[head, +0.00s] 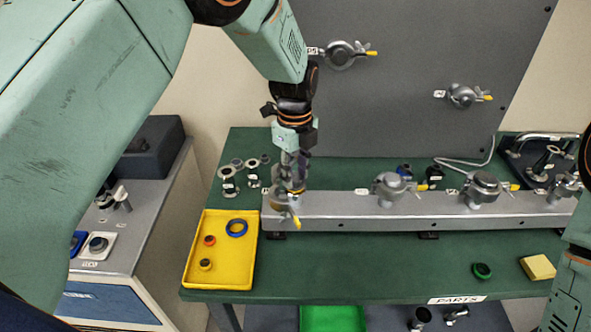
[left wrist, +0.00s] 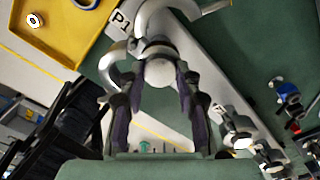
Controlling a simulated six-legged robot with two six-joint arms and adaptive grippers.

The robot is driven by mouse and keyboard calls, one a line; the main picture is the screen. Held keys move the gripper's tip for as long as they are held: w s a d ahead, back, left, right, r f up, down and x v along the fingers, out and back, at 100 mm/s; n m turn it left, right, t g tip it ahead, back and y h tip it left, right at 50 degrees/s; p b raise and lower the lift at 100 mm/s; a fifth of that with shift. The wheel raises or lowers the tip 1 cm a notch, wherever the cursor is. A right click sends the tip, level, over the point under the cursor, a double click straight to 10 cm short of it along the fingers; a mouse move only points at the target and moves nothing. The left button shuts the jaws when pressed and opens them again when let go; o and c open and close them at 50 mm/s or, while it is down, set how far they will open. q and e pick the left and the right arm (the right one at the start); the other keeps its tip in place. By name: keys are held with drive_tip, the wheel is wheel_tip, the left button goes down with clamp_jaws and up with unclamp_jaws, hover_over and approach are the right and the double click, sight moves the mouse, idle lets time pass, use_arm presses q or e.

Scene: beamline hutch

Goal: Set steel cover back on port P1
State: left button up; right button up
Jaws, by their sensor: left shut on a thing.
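My left gripper (head: 292,186) reaches down over the left end of the grey metal manifold and is shut on a small round steel piece, which looks like the steel cover (left wrist: 160,72). In the left wrist view the left gripper (left wrist: 158,88) has it between the two dark fingers. Port P1, marked by its label (left wrist: 120,20), lies right at the fingertips. A silver clamp (left wrist: 117,66) with curved arms spreads around there, seemingly open; its yellow lever (head: 296,222) hangs at the front. The fingers hide the port's mouth, so I cannot tell whether cover and port touch.
The manifold (head: 340,212) carries other clamped ports (head: 390,188) to the right. A yellow tray (head: 220,275) with rings stands left of it. Small fittings (head: 229,183) stand behind the tray. A yellow block (head: 538,267) lies at the right. The front middle of the green table is clear.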

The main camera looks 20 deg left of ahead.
use_arm(q)
drive_tip(key=o, duration=1.1)
drive_tip(key=shift+c, duration=0.2)
drive_tip(key=shift+o, duration=0.9)
